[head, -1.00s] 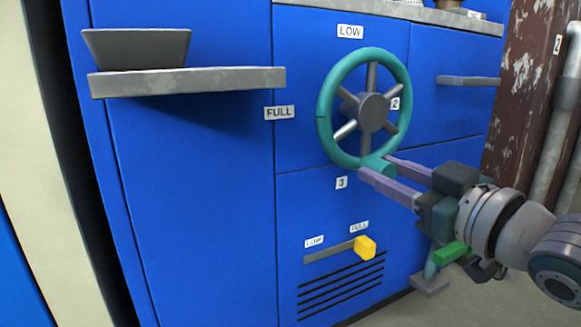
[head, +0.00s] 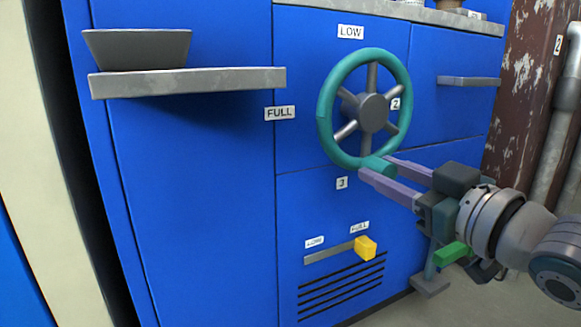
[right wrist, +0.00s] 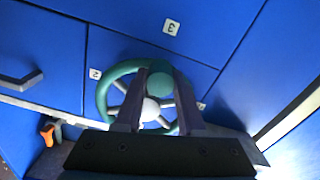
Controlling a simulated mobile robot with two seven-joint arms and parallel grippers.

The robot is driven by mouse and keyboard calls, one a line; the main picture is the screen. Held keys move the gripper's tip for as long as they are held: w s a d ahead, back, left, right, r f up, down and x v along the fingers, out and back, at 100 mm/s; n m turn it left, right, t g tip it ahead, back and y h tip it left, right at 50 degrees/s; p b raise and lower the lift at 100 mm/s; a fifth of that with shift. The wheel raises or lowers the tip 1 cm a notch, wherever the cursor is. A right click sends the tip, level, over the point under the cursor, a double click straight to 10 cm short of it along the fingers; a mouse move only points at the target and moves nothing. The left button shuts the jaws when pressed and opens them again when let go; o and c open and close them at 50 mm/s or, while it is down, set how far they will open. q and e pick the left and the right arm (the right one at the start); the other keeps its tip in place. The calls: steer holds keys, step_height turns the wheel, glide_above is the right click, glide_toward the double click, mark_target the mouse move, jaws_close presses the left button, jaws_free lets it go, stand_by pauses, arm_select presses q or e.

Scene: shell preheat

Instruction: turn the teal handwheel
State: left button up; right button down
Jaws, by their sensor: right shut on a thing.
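The teal handwheel (head: 325,100) stands out from the blue cabinet front, with grey spokes and a grey hub (head: 373,112). A teal knob (head: 380,166) sticks out at its lower rim, close to the label "3". My right gripper (head: 376,168) comes in from the right and is shut on this knob, one purple finger on each side. In the right wrist view the handwheel (right wrist: 103,97) shows behind the fingers, with the knob (right wrist: 160,88) between them. My left gripper is in neither view.
Labels around the wheel read "LOW" (head: 350,32), "FULL" (head: 280,113), "2" (head: 395,104) and "3" (head: 341,183). A yellow slider (head: 365,248) sits below, near its own "FULL" label. A grey shelf (head: 230,79) with a dark bowl (head: 137,50) juts out at the left.

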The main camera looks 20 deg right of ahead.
mark_target(329, 116)
stand_by(0.4)
steer(key=shift+a+r+m+p, duration=0.15)
steer(key=shift+a+m+p, duration=0.2)
steer(key=shift+p, duration=0.45)
steer(key=a+r+m+p, duration=0.1)
steer(key=m+p, duration=0.2)
steer(key=a+m+p, duration=0.2)
steer(key=p, duration=0.1)
steer(key=a+r+m+p, duration=0.1)
steer(key=m+p, duration=0.2)
steer(key=shift+s+a+r+m+p, duration=0.2)
steer(key=shift+a+r+m+p, duration=0.1)
steer(key=shift+a+m+p, duration=0.1)
steer(key=r+m+p, duration=0.1)
steer(key=m, duration=0.1)
steer(key=a+r+m+p, duration=0.1)
steer(key=m+p, duration=0.1)
steer(key=shift+a+r, duration=0.15)
steer(key=shift+a, duration=0.05)
steer(key=shift+a+r+m+p, duration=0.1)
steer(key=shift+r+m+p, duration=0.55)
steer(key=shift+m, duration=0.45)
steer(key=shift+a+r+m+p, duration=0.1)
steer(key=shift+r+m+p, duration=0.5)
steer(key=shift+m, duration=0.45)
steer(key=c, duration=0.5)
jaws_free()
steer(key=shift+f, duration=0.1)
steer(key=shift+s, duration=0.1)
